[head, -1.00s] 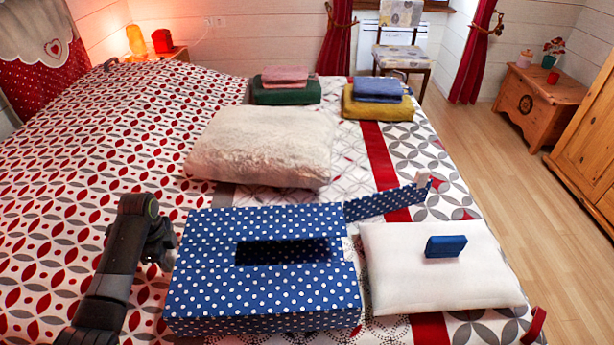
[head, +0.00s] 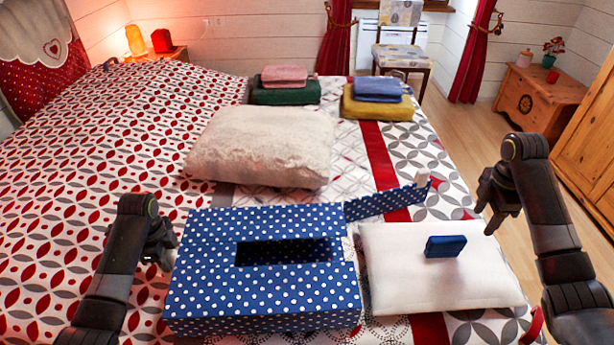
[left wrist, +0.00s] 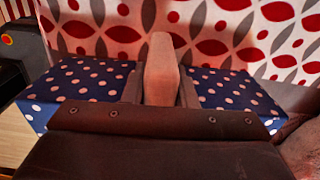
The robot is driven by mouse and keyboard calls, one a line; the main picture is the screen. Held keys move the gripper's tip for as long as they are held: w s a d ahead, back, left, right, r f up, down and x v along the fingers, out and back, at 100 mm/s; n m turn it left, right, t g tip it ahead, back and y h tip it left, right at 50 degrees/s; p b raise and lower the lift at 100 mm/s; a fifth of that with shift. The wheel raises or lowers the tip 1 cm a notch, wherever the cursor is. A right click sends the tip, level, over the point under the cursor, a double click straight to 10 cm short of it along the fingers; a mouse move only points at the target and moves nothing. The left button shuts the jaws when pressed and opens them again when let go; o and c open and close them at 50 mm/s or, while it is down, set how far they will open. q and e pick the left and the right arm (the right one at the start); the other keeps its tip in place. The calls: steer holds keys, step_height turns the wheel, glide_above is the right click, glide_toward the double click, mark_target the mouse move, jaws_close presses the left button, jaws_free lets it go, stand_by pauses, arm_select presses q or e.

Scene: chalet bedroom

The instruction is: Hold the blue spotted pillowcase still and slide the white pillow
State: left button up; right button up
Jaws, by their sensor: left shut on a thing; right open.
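The blue spotted pillowcase (head: 210,290) lies on the bed as a box shape with a dark rectangular opening in its top. A spotted flap (head: 385,204) with a pale tab sticks out at its far right corner. The white pillow (head: 400,290) lies flat just right of the pillowcase, with a blue block (head: 445,246) on top. My left gripper (head: 168,258) is at the pillowcase's left side; in the left wrist view its fingers (left wrist: 160,85) are shut on a pale tab at the pillowcase. My right gripper (head: 488,208) is open and empty, above the bed's right edge beyond the pillow.
A fluffy cream pillow (head: 262,145) lies behind the pillowcase. Folded towels stand farther back, one stack with green (head: 286,92) and one with yellow (head: 378,106). Wooden floor (head: 470,130) lies right of the bed, with a chest (head: 540,98) beyond.

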mark_target(460, 245)
steer(key=shift+w+a+f+n, duration=0.15)
steer(key=shift+a+n, duration=0.05)
steer(key=shift+a, duration=0.3)
steer(key=shift+w+a+f+n, duration=0.1)
steer(key=shift+a+n, duration=0.1)
steer(key=shift+a, duration=0.25)
steer(key=shift+a+f, duration=0.1)
steer(key=shift+f, duration=0.2)
step_height(460, 245, down, 11)
steer(key=shift+f, duration=0.1)
